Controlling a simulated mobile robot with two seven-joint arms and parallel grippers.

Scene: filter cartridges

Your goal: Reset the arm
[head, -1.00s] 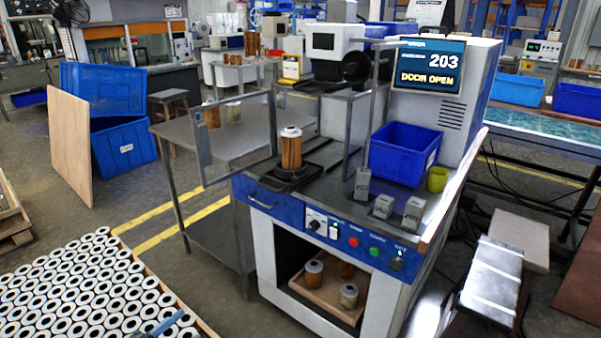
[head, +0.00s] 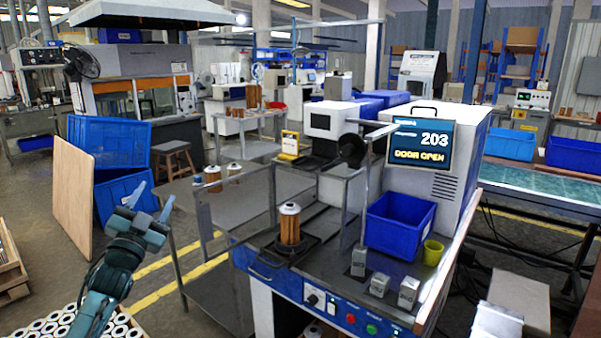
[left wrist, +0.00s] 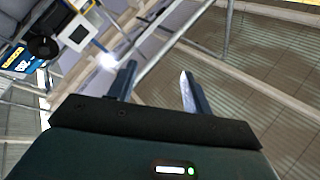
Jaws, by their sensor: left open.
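My left gripper (head: 151,199) is raised at the left of the head view, with its fingers apart and nothing between them. In the left wrist view its two fingers (left wrist: 158,88) are also spread and empty. An orange filter cartridge (head: 289,226) with a white top stands upright on the dark fixture (head: 288,247) of the test machine. The machine's screen (head: 420,146) reads "203" and "DOOR OPEN", and its framed door (head: 236,187) stands swung out. My left gripper is apart from the machine, to the left of the door. My right gripper is not in view.
A blue bin (head: 400,221) and a yellow cup (head: 432,252) stand on the machine's top, behind several small grey blocks. White cylinders (head: 62,322) fill the lower left. Blue crates (head: 108,146) and a leaning wooden board (head: 59,194) stand at the left.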

